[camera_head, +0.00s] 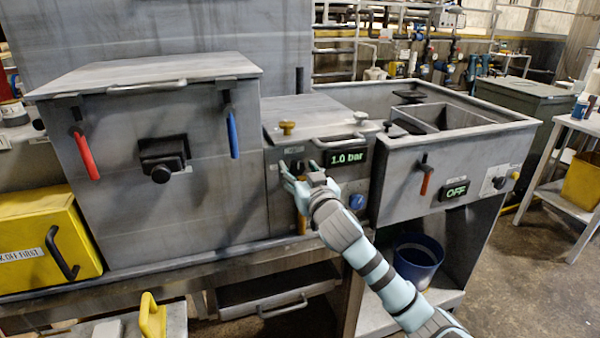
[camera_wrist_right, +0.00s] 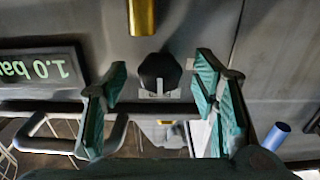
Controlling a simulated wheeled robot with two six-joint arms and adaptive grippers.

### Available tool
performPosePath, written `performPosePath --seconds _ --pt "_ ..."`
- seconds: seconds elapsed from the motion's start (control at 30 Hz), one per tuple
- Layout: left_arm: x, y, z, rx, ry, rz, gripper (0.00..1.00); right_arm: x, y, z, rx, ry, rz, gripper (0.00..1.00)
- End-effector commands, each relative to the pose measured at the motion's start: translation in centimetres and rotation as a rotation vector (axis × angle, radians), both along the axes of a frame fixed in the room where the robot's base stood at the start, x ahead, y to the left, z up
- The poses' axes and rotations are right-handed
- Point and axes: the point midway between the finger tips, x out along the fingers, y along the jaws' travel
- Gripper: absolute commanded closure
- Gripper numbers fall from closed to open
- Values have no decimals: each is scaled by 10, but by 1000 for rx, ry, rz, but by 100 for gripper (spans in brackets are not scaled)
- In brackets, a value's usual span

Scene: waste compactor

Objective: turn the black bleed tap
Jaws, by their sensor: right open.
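The black bleed tap (camera_wrist_right: 159,71) shows in the wrist view as a dark rounded knob on the grey panel, with a small pale label by it. In the head view it is largely hidden by my right gripper (camera_head: 293,182), which is at the panel left of the green 1.0 bar display (camera_head: 346,157). In the wrist view the fingers of my right gripper (camera_wrist_right: 161,82) are spread wide on either side of the knob. I see no contact with it. My left gripper is not in view.
A brass-coloured handle (camera_wrist_right: 141,16) is close to the tap in the wrist view. A brass knob (camera_head: 287,128) stands on top of the panel unit. Red (camera_head: 83,157) and blue (camera_head: 233,134) levers are on the big box at left. A blue bucket (camera_head: 418,259) is below.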

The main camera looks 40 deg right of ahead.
Motion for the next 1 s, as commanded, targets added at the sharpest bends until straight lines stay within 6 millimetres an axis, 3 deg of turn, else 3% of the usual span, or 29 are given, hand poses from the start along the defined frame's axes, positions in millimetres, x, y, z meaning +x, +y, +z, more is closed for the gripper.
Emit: performPosePath --seconds 0.23,0.53,1.0 --pt "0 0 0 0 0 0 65 1 0 0 0 1 0 48" --pt "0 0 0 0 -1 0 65 1 0 0 0 1 0 94" --pt "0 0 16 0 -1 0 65 1 0 1 -96 39 0 94"
